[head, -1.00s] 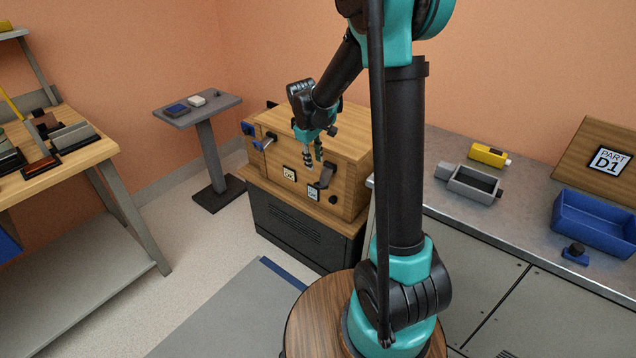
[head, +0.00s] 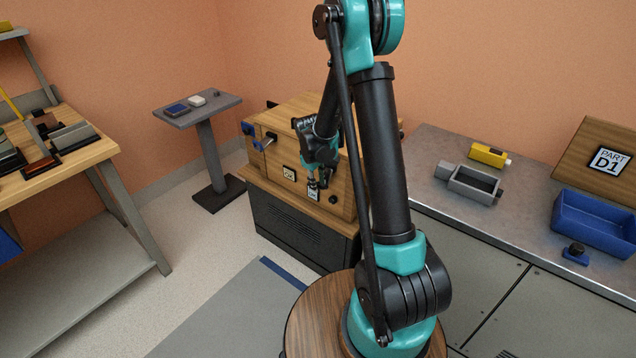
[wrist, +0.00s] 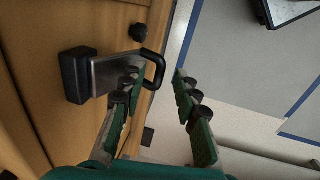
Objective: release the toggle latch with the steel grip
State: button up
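The toggle latch with the steel grip (wrist: 112,68) sticks out from the wooden case front in the wrist view. It has a black base block, a flat grey metal plate and a black loop at its outer end. My gripper (wrist: 157,74) is open, its green fingers apart. The left finger overlaps the plate in the picture, and the loop end shows between the fingertips; I cannot tell whether they touch. In the head view my gripper (head: 318,190) is at the front of the case (head: 290,115), and my arm hides most of the latch.
A blue-ended fitting (head: 262,144) and labels are on the case front. A small pedestal table (head: 225,102) stands left. A metal counter (head: 440,200) at the right holds a blue bin (head: 592,224) and a grey box. Floor before the case is free.

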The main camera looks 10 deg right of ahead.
grip_shut()
